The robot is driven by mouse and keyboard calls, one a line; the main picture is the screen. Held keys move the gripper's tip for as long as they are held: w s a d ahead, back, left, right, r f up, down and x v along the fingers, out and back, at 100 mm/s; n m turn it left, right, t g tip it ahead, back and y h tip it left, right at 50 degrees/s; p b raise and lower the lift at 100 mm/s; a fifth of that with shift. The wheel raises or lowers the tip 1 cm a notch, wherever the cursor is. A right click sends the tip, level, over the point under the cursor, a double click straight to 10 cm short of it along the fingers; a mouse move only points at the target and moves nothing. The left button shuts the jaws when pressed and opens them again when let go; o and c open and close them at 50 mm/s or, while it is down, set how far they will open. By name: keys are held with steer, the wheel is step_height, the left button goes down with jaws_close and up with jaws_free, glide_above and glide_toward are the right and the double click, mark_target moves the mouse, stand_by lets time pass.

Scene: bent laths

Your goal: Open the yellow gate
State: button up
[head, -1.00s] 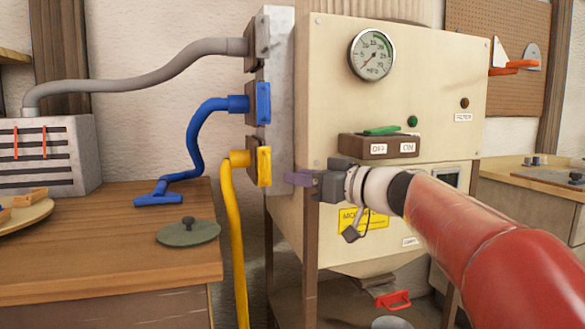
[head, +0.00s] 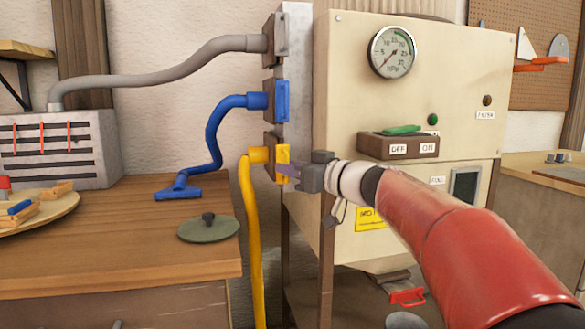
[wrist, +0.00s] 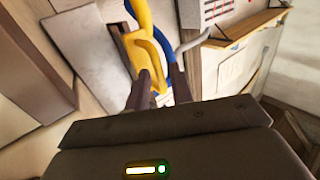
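The yellow gate (head: 283,153) sits on the side of an upright metal duct, at the lowest of three hose ports. A yellow hose (head: 247,205) runs from it down to the floor. My gripper (head: 281,169) reaches in from the right, with its fingertips at the lower part of the gate. In the wrist view the two fingers of my gripper (wrist: 160,74) are spread apart, and part of the yellow gate (wrist: 158,87) shows in the gap between them. I cannot tell whether either finger touches it.
The blue gate (head: 282,101) with its blue hose sits just above, and a grey hose (head: 160,68) joins the port above that. The cream machine cabinet (head: 345,130) stands close on the right. A wooden bench (head: 110,245) with a green lid (head: 208,228) is at left.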

jaws_close()
steer(key=s+d+b, duration=0.2)
steer(key=s+b, duration=0.4)
steer(key=b, duration=0.1)
steer(key=shift+s, duration=0.3)
steer(key=shift+o, duration=1.2)
jaws_free()
